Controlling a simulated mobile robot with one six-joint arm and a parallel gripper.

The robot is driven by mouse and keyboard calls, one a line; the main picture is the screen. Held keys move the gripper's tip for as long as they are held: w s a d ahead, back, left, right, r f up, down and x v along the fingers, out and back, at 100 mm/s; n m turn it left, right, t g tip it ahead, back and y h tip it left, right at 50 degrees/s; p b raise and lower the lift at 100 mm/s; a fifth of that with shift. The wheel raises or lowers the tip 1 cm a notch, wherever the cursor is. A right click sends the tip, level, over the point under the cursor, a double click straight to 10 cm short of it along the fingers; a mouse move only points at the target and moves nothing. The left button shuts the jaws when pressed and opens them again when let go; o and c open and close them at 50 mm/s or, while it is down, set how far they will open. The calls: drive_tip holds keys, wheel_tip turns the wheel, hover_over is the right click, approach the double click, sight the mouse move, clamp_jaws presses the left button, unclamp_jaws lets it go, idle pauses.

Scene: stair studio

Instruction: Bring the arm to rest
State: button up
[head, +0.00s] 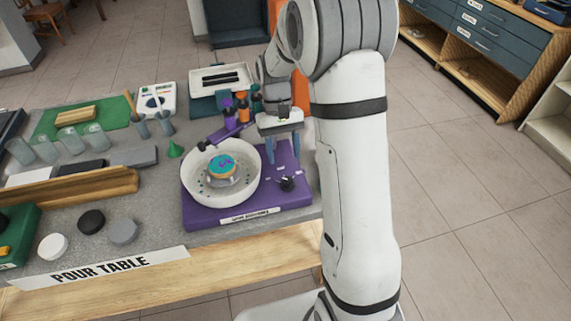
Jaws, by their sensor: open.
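My gripper (283,150) hangs at the end of my arm, pointing down over the right part of a purple base (205,215). Its two blue-grey fingers are apart, with nothing seen between them. A white round bowl (192,192) sits on the purple base, left of my gripper. In the bowl is a small round piece with a blue and purple top (222,166). My arm rises on the right side of the view and bends over toward the table. Whether the fingertips touch the base cannot be told.
The grey pour table (165,238) holds several clear cups (45,151), a wooden rail (75,195), round pucks (123,232) and a green cone (175,150). Purple and orange bottles (243,108) stand behind the bowl. Drawers (480,40) stand back right. Floor right of my arm is clear.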

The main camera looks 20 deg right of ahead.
drive_tip(key=shift+w+r, duration=0.15)
drive_tip(key=shift+r, duration=0.3)
drive_tip(key=s+r+t, duration=0.3)
drive_tip(key=s+r, duration=0.2)
drive_tip(key=s, duration=0.4)
drive_tip(key=s+r+t, duration=0.4)
drive_tip(key=s+r, duration=0.1)
drive_tip(key=s, duration=0.5)
drive_tip(key=shift+d, duration=0.1)
